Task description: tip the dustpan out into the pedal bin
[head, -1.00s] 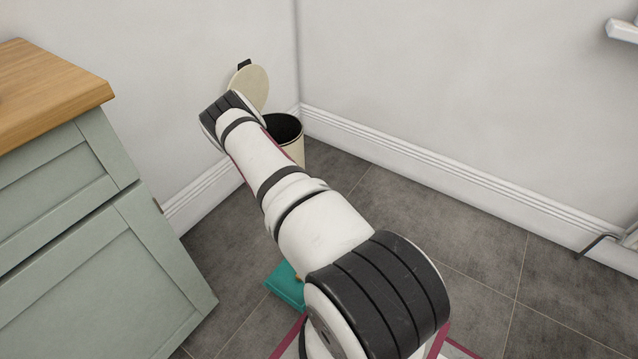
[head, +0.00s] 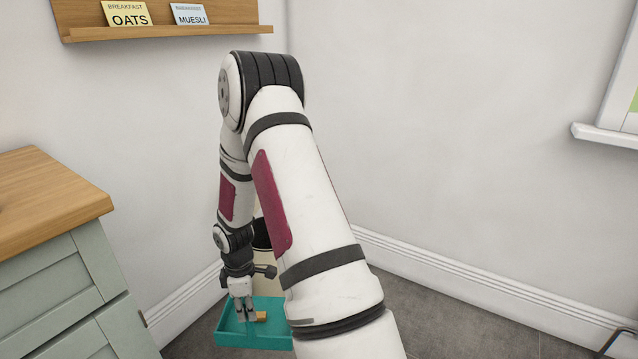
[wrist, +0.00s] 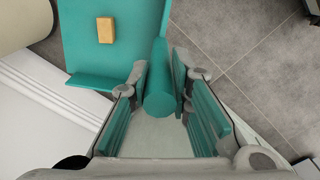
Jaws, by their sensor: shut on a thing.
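The teal dustpan (head: 226,335) is held out in front of the bin and looks roughly level. A small tan block (head: 261,316) lies on it; the block also shows in the wrist view (wrist: 105,30). My gripper (head: 244,312) is shut on the dustpan's handle; in the wrist view the round teal handle (wrist: 159,95) sits between the fingers. The cream pedal bin (head: 264,257) stands behind my arm, with part of its dark opening visible. Its lid is hidden by my arm. A cream curved surface, probably the bin, shows at the wrist view's top left.
A green cabinet with a wooden top (head: 50,200) stands at the left. A wall shelf (head: 170,32) holds oats and muesli packets above. White walls and skirting (head: 450,285) enclose the corner.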

